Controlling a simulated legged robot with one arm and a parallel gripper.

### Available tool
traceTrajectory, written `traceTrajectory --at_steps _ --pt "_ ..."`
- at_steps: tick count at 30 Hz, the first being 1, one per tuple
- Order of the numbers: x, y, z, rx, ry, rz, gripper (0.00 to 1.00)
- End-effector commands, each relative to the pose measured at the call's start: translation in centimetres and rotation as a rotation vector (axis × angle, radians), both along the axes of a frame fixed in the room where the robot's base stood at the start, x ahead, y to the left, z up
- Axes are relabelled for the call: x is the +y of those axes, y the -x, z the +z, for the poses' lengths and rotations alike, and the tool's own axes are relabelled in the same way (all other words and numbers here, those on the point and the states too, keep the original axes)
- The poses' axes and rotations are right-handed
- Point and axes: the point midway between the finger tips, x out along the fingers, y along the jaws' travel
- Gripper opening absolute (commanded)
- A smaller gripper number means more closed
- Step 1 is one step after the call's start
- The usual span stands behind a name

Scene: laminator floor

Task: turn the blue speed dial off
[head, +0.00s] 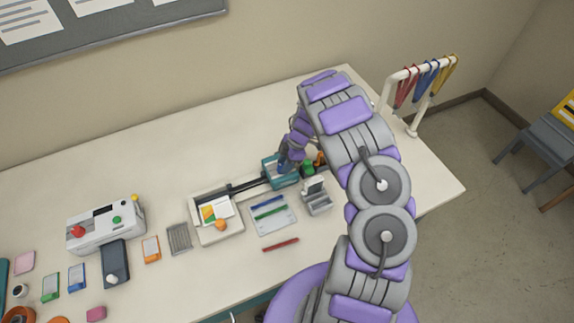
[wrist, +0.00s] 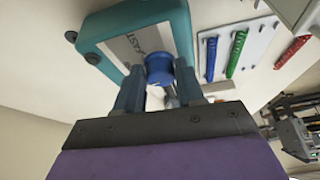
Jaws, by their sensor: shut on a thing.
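The blue speed dial (wrist: 160,68) is a round knob on the face of a teal-framed machine, beside a pale label reading "FAST" (wrist: 143,42). My gripper (wrist: 159,74) is shut on the dial, one finger on each side of it. In the head view, the teal machine (head: 270,178) sits near the middle of the table, and my gripper (head: 287,162) reaches down onto it from the right. The dial is mostly hidden there by my wrist. Its pointer setting cannot be read.
A green knob (head: 308,167) and an orange part stand just right of the machine. A tray with blue and green pens (head: 270,212) and a red pen (head: 281,244) lie in front. A white machine (head: 105,228) stands at left. The table's back is clear.

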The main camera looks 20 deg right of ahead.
Motion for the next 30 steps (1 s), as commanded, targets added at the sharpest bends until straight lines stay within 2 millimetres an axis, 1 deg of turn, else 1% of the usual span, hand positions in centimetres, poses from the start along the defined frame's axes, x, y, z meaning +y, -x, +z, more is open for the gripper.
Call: traceTrajectory --at_steps 1,6,21,30 --pt "0.34 -0.25 -0.4 -0.004 -0.004 0.039 0.08" --pt "0.48 -0.36 -0.63 -0.005 -0.004 0.191 0.07" --pt "0.56 -0.57 -0.48 -0.006 -0.007 0.649 0.08" --pt "0.47 -0.64 -0.27 -0.007 -0.006 0.83 0.08"
